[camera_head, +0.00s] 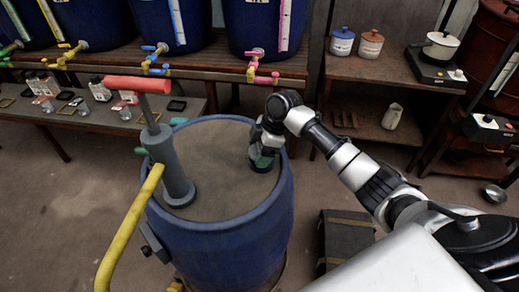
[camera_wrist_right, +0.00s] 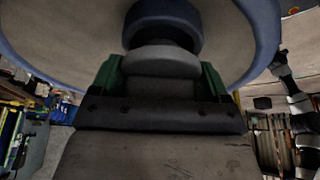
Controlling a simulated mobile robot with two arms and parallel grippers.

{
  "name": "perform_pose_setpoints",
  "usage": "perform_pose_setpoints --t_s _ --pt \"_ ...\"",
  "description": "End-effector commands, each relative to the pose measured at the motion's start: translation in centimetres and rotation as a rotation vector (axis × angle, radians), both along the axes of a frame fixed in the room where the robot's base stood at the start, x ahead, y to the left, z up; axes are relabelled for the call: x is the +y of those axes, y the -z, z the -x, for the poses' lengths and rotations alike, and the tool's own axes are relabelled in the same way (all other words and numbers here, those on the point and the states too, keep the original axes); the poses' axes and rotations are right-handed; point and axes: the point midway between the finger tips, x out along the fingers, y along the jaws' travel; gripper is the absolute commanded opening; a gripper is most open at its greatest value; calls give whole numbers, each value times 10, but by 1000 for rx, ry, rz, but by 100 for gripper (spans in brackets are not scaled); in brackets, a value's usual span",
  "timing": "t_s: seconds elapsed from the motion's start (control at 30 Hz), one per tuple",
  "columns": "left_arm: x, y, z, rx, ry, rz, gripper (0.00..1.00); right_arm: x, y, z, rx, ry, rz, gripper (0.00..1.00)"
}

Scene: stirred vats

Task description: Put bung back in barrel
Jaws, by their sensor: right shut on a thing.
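The blue barrel (camera_head: 225,245) stands in the middle of the head view, with a flat grey-brown top inside a blue rim. My right gripper (camera_head: 262,163) is over the right part of this top, close to the rim. In the right wrist view, its green fingers (camera_wrist_right: 161,78) are shut on a grey round piece, the bung (camera_wrist_right: 162,61). A wider dark round part (camera_wrist_right: 163,22) lies just beyond it; I cannot tell whether it belongs to the bung or the barrel. The bung's hole is hidden. My left gripper is not in view.
A grey hand pump (camera_head: 170,160) with a red handle (camera_head: 138,84) and a yellow hose (camera_head: 130,228) stands on the barrel top's left side. Blue vats with taps line the back bench. A dark box (camera_head: 345,238) stands on the floor to the right.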

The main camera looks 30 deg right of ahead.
Motion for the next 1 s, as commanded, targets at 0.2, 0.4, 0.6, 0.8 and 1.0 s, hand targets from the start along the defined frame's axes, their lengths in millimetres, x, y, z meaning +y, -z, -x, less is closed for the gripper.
perform_pose_setpoints --t_s 0.2,0.4,0.6,0.8,1.0 --pt "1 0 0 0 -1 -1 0 0 0 0 -1 0 0 53" --pt "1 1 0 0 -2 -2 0 0 7 0 0 1 0 53" --pt "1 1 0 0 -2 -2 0 0 14 1 3 1 1 53" --pt "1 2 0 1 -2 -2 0 1 17 2 12 0 2 96" --pt "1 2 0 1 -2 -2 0 1 18 3 16 -2 2 100"
